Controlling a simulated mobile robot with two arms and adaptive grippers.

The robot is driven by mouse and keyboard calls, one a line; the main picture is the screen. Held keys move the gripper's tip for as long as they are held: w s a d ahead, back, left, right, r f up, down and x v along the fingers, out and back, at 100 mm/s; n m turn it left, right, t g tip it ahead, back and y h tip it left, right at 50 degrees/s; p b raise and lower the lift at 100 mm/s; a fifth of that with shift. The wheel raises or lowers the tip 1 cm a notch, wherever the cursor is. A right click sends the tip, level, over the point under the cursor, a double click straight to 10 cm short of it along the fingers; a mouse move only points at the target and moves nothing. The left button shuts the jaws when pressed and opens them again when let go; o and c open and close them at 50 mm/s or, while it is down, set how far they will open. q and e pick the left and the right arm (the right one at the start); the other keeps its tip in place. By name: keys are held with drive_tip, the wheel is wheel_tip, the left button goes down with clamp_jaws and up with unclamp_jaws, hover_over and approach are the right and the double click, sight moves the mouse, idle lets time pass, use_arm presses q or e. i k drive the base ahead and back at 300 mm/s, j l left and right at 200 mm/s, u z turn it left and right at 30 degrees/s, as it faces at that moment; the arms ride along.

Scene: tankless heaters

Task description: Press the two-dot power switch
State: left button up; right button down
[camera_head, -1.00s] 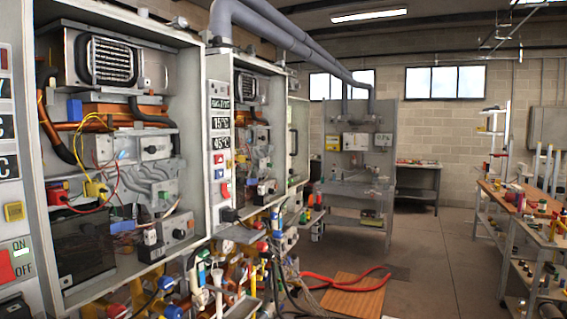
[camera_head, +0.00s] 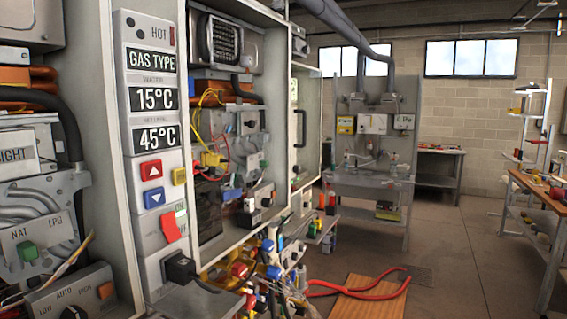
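A red rocker power switch (camera_head: 172,225) sits low on the control panel of the near heater, with an ON mark beside it. Small dark round marks (camera_head: 131,22) show at the top left of this panel (camera_head: 143,52), but their number is hard to tell. The panel carries GAS TYPE, 15°C and 45°C displays (camera_head: 154,98). A red up button (camera_head: 151,170), a blue down button (camera_head: 153,198) and a yellow button (camera_head: 179,176) are above the switch. A black plug (camera_head: 180,268) is below it. Neither gripper is in view.
Open heater cabinets line the left side, with wires and pipes inside. Valves and bottles crowd below them. A grey workstation (camera_head: 375,180) stands behind. The floor at right centre (camera_head: 450,265) is clear.

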sight(169, 229)
drive_tip(key=i+l+u, duration=0.1)
drive_tip(key=l+u, duration=0.2)
drive_tip(key=u, duration=0.2)
drive_tip(key=i+l+u, duration=0.1)
drive_tip(key=l+u, duration=0.25)
drive_tip(key=u, duration=0.15)
